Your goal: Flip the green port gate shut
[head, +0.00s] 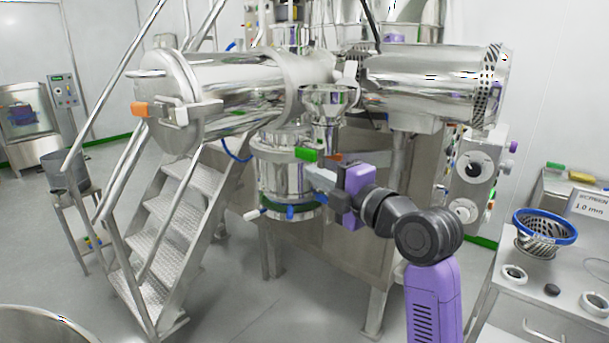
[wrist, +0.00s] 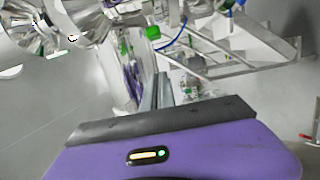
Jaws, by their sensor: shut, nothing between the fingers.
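The green port gate shows as a small green piece (head: 308,154) below the steel funnel (head: 330,97) in the middle of the machine. I cannot tell from its shape how far it is swung. A small green block, likely the same piece, shows in the wrist view (wrist: 153,32), beyond the fingertips. My gripper (head: 309,173) is shut and empty, just below the green piece in the head view. Its fingers also show in the wrist view (wrist: 162,77). I cannot tell whether they touch anything. A red-orange piece (head: 333,157) sits just right of the green one.
A steel vessel (head: 282,172) with blue and white knobs stands just left of my fingers. Large horizontal steel cylinders (head: 235,85) are above. Metal steps (head: 180,215) stand to the left. A side table (head: 560,310) with a blue-rimmed basket (head: 545,225) stands at right.

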